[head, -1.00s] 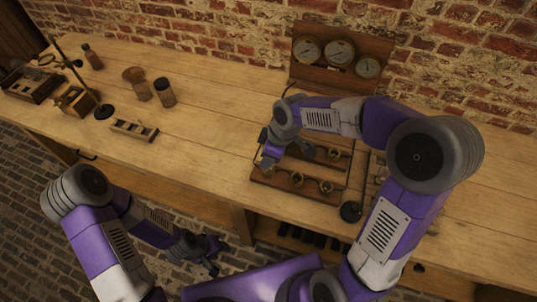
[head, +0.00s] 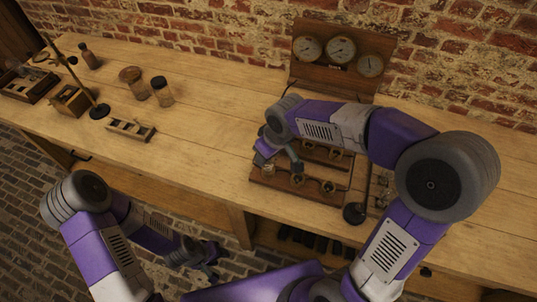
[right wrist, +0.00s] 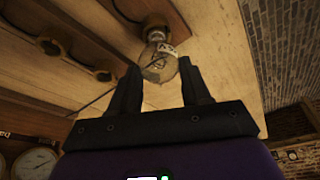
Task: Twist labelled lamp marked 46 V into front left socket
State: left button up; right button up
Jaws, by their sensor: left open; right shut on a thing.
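The labelled lamp (right wrist: 158,66), a clear glass bulb with a partly readable label, shows in the right wrist view between the fingers of my right gripper (right wrist: 160,88). Its base end is at a round socket (right wrist: 154,34) on the wooden board; I cannot tell how far in it sits. In the head view my right gripper (head: 277,164) is low over the left end of the front socket row on the board (head: 306,193), and its wrist hides part of the board. My left gripper (head: 207,262) is open and empty, low in front of the bench.
Other front sockets (head: 327,187) lie to the right on the board. A panel with three dials (head: 341,50) stands behind. Two jars (head: 163,91), a small wooden rack (head: 130,130) and a stand (head: 99,111) are at the left. The bench middle is clear.

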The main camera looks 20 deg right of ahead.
jog(key=shift+f, duration=0.1)
jog(key=m+h+b, duration=0.1)
jog(key=m+b, duration=0.1)
jog(key=m, duration=0.1)
jog(key=shift+f, duration=0.1)
jog(key=shift+m+h+b, duration=0.3)
jog(key=shift+m+b, duration=0.35)
jog(key=shift+m, duration=0.55)
jog(key=o, duration=1.2)
jog(key=shift+o, duration=0.2)
jog(key=shift+r, duration=0.25)
jog(key=p+v, duration=0.3)
jog(key=v, duration=0.4)
jog(key=shift+s+r, duration=0.15)
